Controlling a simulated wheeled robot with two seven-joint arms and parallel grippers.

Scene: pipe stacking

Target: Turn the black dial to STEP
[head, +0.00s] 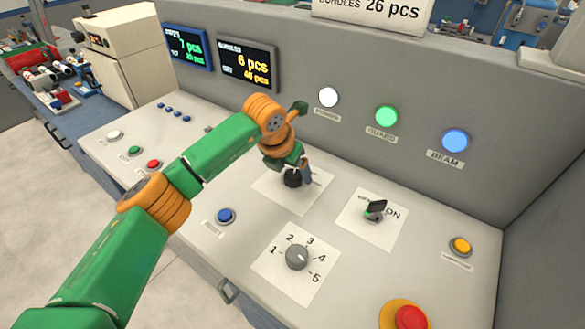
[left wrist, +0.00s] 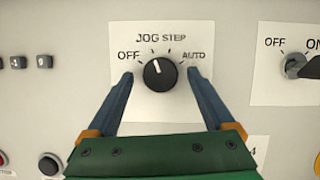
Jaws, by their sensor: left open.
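The black dial (left wrist: 159,74) sits on a white plate marked OFF, JOG, STEP and AUTO in the left wrist view. Its white pointer leans slightly left of straight up, toward JOG. My left gripper (left wrist: 159,82) is open, with one blue-grey finger on each side of the dial and a visible gap to it on both sides. In the head view the dial (head: 293,179) is partly covered by my left gripper (head: 298,168), which comes down over it. The STEP label (left wrist: 174,37) lies up and right of the dial. My right gripper is not in view.
A key switch (head: 375,209) stands right of the dial's plate. A grey numbered knob (head: 297,257) and a blue button (head: 225,216) are nearer. A red button (head: 410,317) is at the front right. The upright panel with lamps (head: 386,117) rises behind.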

